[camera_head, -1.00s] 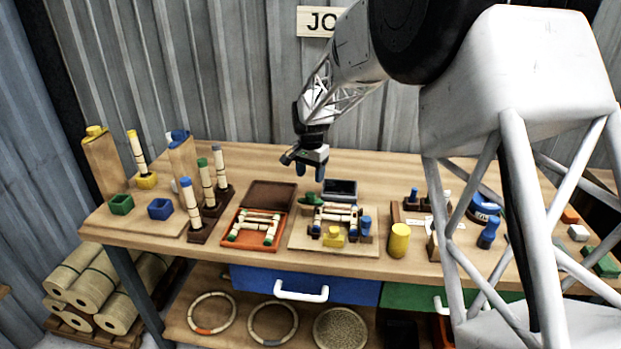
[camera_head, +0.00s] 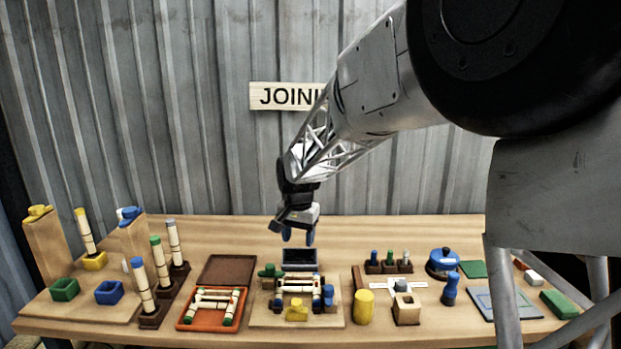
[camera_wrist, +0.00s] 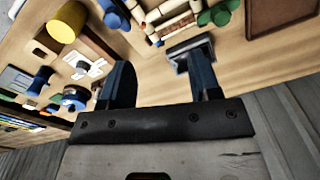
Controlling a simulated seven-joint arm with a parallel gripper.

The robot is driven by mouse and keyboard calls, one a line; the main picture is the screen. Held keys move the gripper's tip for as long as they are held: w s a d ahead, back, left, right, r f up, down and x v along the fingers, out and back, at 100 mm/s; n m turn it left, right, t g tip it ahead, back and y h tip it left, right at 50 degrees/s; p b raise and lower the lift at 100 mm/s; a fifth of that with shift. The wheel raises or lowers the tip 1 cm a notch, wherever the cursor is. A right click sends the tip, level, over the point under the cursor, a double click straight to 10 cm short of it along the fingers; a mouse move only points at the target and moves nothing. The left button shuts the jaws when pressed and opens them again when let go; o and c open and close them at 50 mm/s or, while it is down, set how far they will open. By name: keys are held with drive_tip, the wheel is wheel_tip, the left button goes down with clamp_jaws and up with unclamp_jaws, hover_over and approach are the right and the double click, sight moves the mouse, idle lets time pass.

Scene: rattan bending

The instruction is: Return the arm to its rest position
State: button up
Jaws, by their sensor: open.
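My gripper (camera_head: 297,238) hangs above the back middle of the wooden workbench (camera_head: 400,232), pointing down, open and empty. It is over the small dark box (camera_head: 299,257), apart from it. In the wrist view its two dark fingers (camera_wrist: 160,85) stand apart with bare bench between them. In front of the dark box is a wooden board (camera_head: 340,320) with a jointed rattan frame (camera_head: 297,287), a yellow block (camera_head: 297,311) and blue and green pieces around it.
An orange tray (camera_head: 184,324) with rattan pieces lies left of the board. Upright rattan poles (camera_head: 161,264) stand further left. A yellow cylinder (camera_head: 363,306), a wooden block (camera_head: 407,313) and a blue round tool (camera_head: 443,262) are to the right. A corrugated wall (camera_head: 200,120) rises behind.

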drive_tip(key=s+d+r+n+t, duration=0.1)
drive_tip(key=s+d+r, duration=0.3)
drive_tip(key=s+d, duration=0.45)
drive_tip(key=s+d+r+n, duration=0.1)
drive_tip(key=s+d+r, duration=0.35)
drive_tip(key=s, duration=0.75)
drive_tip(key=s+d+f, duration=0.1)
drive_tip(key=s+d, duration=0.2)
drive_tip(key=s, duration=0.4)
drive_tip(key=s+d+f+n, duration=0.1)
drive_tip(key=s+d+f, duration=0.1)
drive_tip(key=s, duration=0.5)
drive_tip(key=s+d+f+t, duration=0.1)
drive_tip(key=s+d, duration=0.2)
drive_tip(key=s, duration=0.4)
drive_tip(key=shift+d+f+n, duration=0.3)
drive_tip(key=shift+d+f, duration=0.05)
drive_tip(key=shift+d, duration=0.05)
drive_tip(key=shift+w, duration=0.1)
